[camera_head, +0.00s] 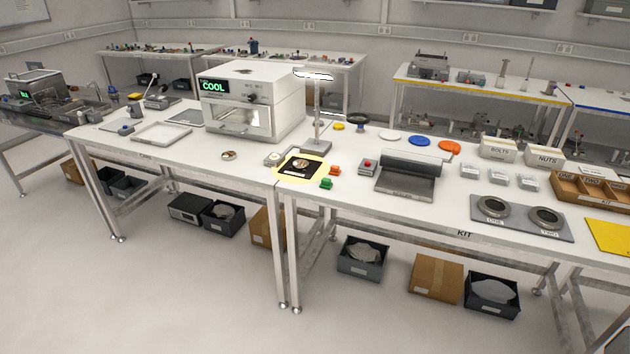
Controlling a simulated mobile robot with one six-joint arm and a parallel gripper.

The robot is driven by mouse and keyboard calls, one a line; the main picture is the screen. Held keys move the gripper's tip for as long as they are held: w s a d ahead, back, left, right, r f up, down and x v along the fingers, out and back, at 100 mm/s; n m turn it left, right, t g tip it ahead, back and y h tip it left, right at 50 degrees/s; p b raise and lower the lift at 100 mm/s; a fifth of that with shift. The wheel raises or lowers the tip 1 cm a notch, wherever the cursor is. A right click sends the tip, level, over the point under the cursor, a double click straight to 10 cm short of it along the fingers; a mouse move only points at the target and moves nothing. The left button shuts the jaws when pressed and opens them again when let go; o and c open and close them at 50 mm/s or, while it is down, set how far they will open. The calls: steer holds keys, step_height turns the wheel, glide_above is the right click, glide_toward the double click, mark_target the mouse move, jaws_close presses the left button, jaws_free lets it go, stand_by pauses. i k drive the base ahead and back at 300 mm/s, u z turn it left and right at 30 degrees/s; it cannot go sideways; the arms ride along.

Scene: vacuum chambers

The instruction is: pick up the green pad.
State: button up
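A small green pad (327,184) lies on the white bench top (236,176) close to its front edge, near the middle of the view. My gripper does not show in this view.
A grey stand with a post (317,125) rises behind the yellow disc. A red-topped box (368,166) and a grey roller device (408,178) stand to the right. A white oven (252,102) reading COOL stands at the back left. Open floor (170,290) lies in front.

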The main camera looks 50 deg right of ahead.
mark_target(326, 184)
steer(key=i, duration=0.85)
steer(key=z, duration=0.05)
